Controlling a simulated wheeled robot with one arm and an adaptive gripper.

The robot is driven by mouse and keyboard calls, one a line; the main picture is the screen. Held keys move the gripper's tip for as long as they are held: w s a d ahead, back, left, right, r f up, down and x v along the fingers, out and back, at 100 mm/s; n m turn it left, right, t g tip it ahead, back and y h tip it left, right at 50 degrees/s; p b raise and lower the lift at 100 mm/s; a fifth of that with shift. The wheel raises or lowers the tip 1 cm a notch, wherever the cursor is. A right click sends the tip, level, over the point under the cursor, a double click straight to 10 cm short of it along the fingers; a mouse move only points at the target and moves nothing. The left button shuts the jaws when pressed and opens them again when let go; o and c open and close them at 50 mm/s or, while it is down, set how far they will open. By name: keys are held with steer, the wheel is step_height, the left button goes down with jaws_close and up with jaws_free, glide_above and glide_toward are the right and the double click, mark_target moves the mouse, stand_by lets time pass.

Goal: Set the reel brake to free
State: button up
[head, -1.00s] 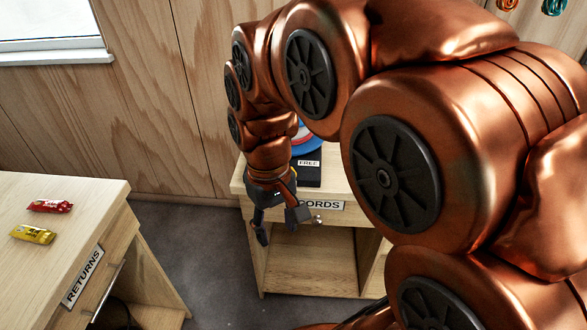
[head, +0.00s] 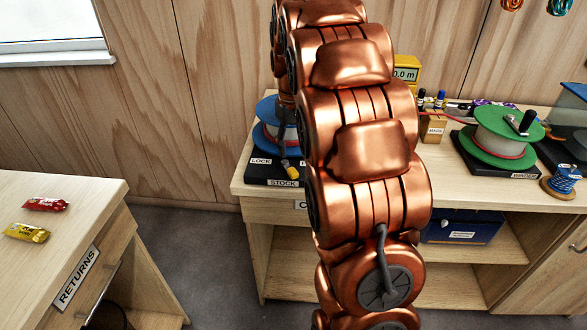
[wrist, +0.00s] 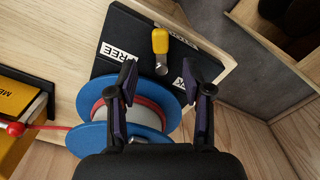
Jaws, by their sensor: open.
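The stock reel is a blue-flanged spool (wrist: 90,135) on a black base (wrist: 135,35). In the wrist view its brake lever has a yellow handle (wrist: 160,41) and a metal pivot. The handle points away from the spool, between the FREE label (wrist: 118,52) and the partly hidden LOCK label (wrist: 188,76). My gripper (wrist: 167,82) is open and empty, its fingers apart on either side of the pivot in the picture; contact cannot be told. In the head view, the spool (head: 266,138) and base (head: 262,181) stand at the bench's left end, and my arm hides the FREE side.
A second, green-flanged reel (head: 505,135) and a small blue spool (head: 562,180) are to the right on the bench (head: 450,193). A yellow meter (head: 406,70) stands behind my arm. The returns desk (head: 85,215) is at left, with floor between.

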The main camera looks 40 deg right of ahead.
mark_target(293, 171)
steer(key=shift+a+f+p, duration=0.1)
steer(key=shift+f+p, duration=0.55)
steer(key=shift+f, duration=3.15)
jaws_close()
